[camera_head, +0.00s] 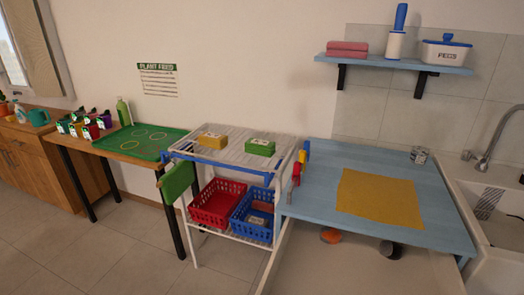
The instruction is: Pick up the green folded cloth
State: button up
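A green cloth (177,181) hangs folded at the left side of a white wire rack (196,238), below the rack's top. It looks like a folded cloth, though it is small in the head view. A green block-like item (260,147) with a pale label on top lies on the rack's top shelf; it looks more like a box than a cloth. My gripper is not in view.
On the rack are a yellow block (212,140), a red basket (217,204) and a blue basket (254,214). A blue counter (310,195) with a yellow cloth (381,198) stands to the right, near a sink. A table with a green tray (141,142) stands left. Tiled floor shows at lower left.

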aim_at(264, 148)
jog(key=i+j+u, duration=0.3)
jog(key=u, duration=0.15)
jog(key=i+j+u, duration=0.3)
jog(key=u, duration=0.2)
jog(key=i+j+u, duration=0.25)
jog(key=i+u, duration=0.25)
jog(key=i, duration=0.2)
